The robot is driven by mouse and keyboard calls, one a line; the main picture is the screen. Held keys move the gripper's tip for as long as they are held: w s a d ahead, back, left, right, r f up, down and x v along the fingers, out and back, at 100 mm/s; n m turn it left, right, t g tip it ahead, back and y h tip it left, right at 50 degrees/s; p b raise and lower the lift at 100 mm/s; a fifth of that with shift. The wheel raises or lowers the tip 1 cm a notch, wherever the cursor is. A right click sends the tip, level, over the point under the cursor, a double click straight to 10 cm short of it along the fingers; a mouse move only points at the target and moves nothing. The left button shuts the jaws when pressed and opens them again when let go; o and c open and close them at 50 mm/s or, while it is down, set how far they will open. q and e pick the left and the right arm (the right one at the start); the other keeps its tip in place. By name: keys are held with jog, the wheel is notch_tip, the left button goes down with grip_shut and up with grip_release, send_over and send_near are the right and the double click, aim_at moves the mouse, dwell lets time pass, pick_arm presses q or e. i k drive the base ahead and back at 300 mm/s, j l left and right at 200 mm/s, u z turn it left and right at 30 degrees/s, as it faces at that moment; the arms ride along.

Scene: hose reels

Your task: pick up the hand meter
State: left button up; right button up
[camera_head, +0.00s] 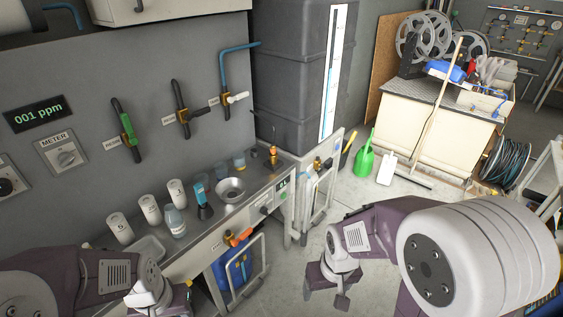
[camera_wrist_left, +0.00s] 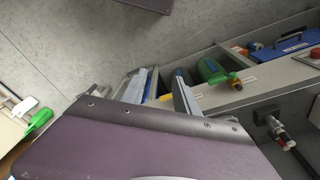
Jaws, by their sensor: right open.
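A small upright device with a blue face and dark base, which looks like the hand meter (camera_head: 202,202), stands on the metal bench (camera_head: 216,236) between a clear bottle and a metal funnel bowl. I cannot make out its details. My right gripper (camera_head: 328,288) is open and empty, pointing down over the floor, right of the bench and well apart from the device. My left arm comes in at the bottom left of the head view, in front of the bench. In the left wrist view my left gripper (camera_wrist_left: 162,90) has its fingers apart, with nothing visible between them.
White canisters (camera_head: 150,208), a clear bottle (camera_head: 175,221) and the funnel bowl (camera_head: 231,190) crowd the bench around the device. Valve handles (camera_head: 125,131) project from the wall behind. A wheeled frame (camera_head: 317,190) stands at the bench's right end.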

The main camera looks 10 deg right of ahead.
aim_at(199, 191)
jog(key=i+l+u, duration=0.3)
jog(key=l, duration=0.4)
jog(key=i+l+u, duration=0.1)
jog(key=i+l, duration=0.2)
jog(key=i+l+u, duration=0.15)
jog(key=l, duration=0.3)
jog(key=i+l+u, duration=0.15)
jog(key=l, duration=0.25)
jog(key=i+l+u, duration=0.15)
jog(key=l, duration=0.25)
